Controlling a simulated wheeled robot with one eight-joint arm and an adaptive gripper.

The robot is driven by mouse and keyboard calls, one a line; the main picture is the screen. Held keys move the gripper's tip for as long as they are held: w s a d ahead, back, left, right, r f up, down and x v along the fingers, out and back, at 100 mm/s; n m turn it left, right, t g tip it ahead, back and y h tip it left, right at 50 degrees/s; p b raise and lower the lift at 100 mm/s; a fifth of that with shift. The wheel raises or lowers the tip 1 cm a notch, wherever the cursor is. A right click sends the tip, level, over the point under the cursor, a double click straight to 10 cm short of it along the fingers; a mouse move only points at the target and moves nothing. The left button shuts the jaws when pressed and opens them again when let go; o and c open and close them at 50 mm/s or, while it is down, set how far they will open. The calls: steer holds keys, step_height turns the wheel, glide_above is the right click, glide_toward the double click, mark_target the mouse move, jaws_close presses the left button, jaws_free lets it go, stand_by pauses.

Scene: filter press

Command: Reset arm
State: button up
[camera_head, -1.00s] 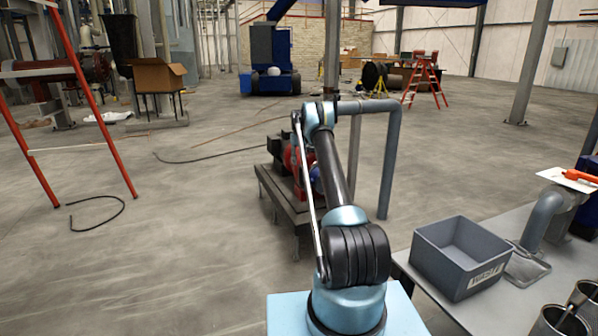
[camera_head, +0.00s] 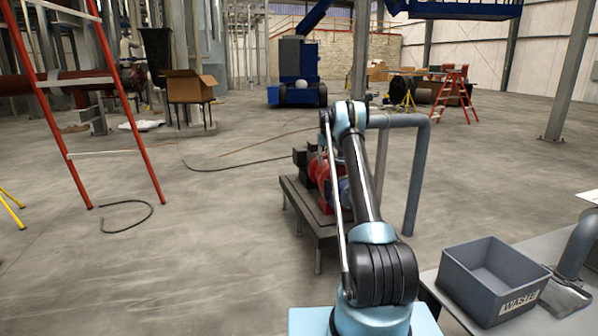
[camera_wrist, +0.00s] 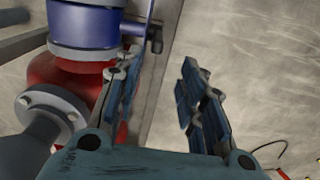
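My gripper (camera_wrist: 160,75) shows in the wrist view with its two padded fingers apart and a clear gap between them; nothing is held. A red and blue machine (camera_wrist: 75,60) with a grey flange and pipe stands close beside and partly behind the left finger; I cannot tell if they touch. In the head view my arm (camera_head: 365,190) reaches up and forward from its light blue base, and the gripper is hidden behind it. The red machine (camera_head: 322,183) on its dark stand (camera_head: 308,207) shows just left of the arm.
A grey pipe (camera_head: 420,170) bends down right of my arm. A grey waste bin (camera_head: 490,290) stands on a table at lower right. A red ladder (camera_head: 75,110) stands at left, with a black hose (camera_head: 125,215) on the floor. The floor at left centre is open.

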steer(key=s+r, duration=1.7)
steer(key=s+r+m+t, duration=0.1)
steer(key=s+r, duration=0.2)
steer(key=s, duration=0.8)
steer(key=s+r, duration=0.3)
steer(key=s, duration=0.7)
steer(key=s+f, duration=0.3)
steer(key=s, duration=0.8)
steer(key=s+f, duration=0.3)
steer(key=s, duration=0.8)
steer(key=s+f+m+t, duration=0.1)
steer(key=s+f, duration=1.4)
steer(key=s, duration=0.3)
steer(key=shift+s+a+m, duration=0.2)
steer(key=shift+s+m, duration=0.1)
steer(key=shift+f, duration=0.1)
